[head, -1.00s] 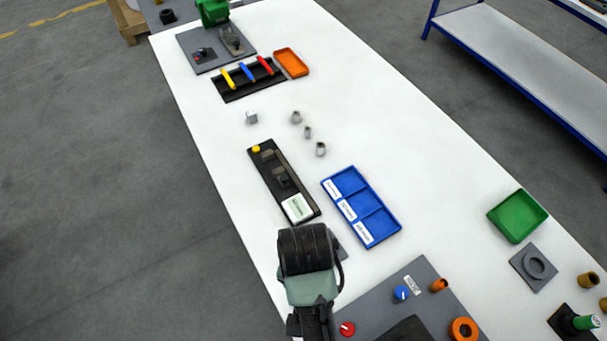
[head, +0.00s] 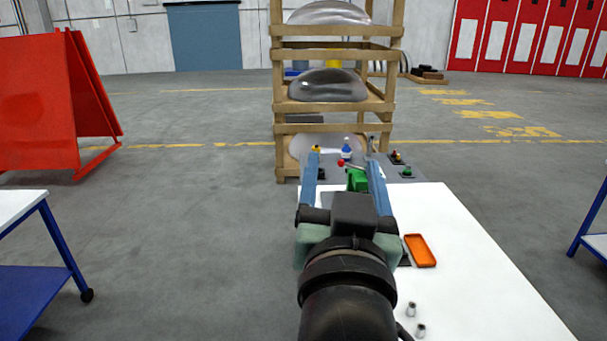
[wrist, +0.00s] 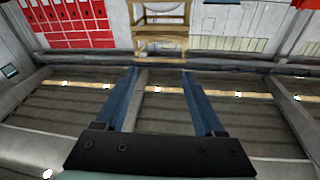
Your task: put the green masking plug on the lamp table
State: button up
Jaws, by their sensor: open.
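My gripper (head: 345,163) is open, its two blue fingers pointing away from me toward the shelf rack. In the wrist view, my gripper (wrist: 160,74) has nothing between its fingers. I cannot pick out the green masking plug for certain. A small green piece on a dark base (head: 407,172) stands on the grey surface (head: 415,178) beyond the white bench, too small to identify. I cannot tell which surface is the lamp table.
The white bench (head: 450,240) carries an orange tray (head: 420,251) and small grey parts (head: 412,309). A wooden rack (head: 282,100) with clear domes stands behind. Red panels (head: 45,105) stand left. Blue-framed tables show at both sides.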

jog(key=s+a+r+t, duration=0.1)
jog(key=s+r+t, duration=0.1)
jog(key=r, duration=0.4)
jog(key=s+a+r+n+t+y, duration=0.1)
jog(key=s+a+r+t, duration=0.1)
jog(key=s+r, duration=0.3)
jog(key=s+a+r+n+t+y, duration=0.1)
jog(key=s+r+t, duration=0.3)
jog(key=r, duration=0.4)
jog(key=shift+a+r, duration=0.25)
